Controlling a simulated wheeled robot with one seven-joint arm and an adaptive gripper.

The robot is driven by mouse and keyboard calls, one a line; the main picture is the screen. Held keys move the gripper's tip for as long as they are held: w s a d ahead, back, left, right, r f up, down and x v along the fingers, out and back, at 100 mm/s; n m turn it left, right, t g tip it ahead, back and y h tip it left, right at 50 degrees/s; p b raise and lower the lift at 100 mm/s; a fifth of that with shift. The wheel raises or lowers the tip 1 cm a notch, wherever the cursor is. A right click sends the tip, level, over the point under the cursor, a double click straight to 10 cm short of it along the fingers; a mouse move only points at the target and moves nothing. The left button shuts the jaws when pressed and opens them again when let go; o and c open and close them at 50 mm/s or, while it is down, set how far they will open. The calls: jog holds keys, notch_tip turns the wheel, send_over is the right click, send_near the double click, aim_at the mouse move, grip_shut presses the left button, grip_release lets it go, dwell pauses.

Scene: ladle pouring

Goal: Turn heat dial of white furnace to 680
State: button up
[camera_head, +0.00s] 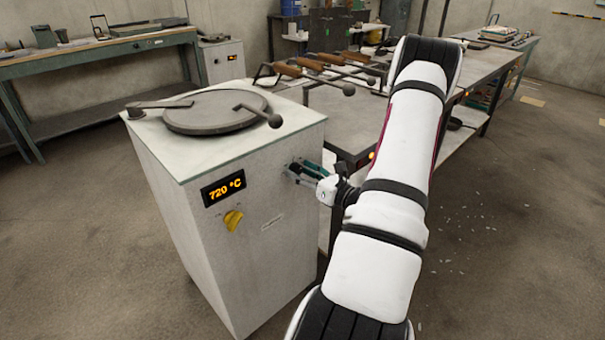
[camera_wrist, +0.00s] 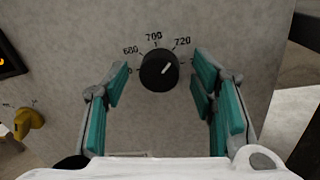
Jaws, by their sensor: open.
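The white furnace (camera_head: 190,255) stands at left centre in the head view, and its display (camera_head: 223,188) reads 720 °C. In the wrist view the black heat dial (camera_wrist: 158,71) sits on the furnace front, with marks including 680, 700 and 720 around it. Its white pointer line is tilted up and right, toward the 720 mark. My gripper (camera_wrist: 160,95) is open, with one green-padded finger on each side of the dial and visible gaps between. In the head view my gripper (camera_head: 303,173) is at the furnace front's right side and hides the dial.
A yellow knob (camera_head: 233,220) is below the display and also shows at the left of the wrist view (camera_wrist: 27,122). A round lid (camera_head: 215,111) with handles lies on the furnace top. A metal table (camera_head: 345,115) with wooden-handled tools stands close behind my gripper.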

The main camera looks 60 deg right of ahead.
jog(key=shift+c, duration=0.6)
jog(key=c, duration=1)
jog(key=shift+n, duration=0.3)
jog(key=n+b, duration=0.4)
jog(key=shift+w+a+f, duration=0.1)
jog(key=n+b, duration=0.4)
jog(key=b, duration=0.1)
jog(key=shift+f+n+g+b, duration=0.1)
jog(key=shift+n+g+b, duration=0.2)
jog(key=shift+n, duration=0.1)
jog(key=n+b, duration=0.4)
jog(key=b, duration=0.4)
jog(key=shift+a+n, duration=0.1)
jog(key=shift+n, duration=0.3)
jog(key=n+b, duration=0.2)
jog(key=b, duration=0.2)
jog(key=shift+n+h+b, duration=0.3)
jog(key=shift+r+g, duration=0.2)
jog(key=shift+g, duration=0.1)
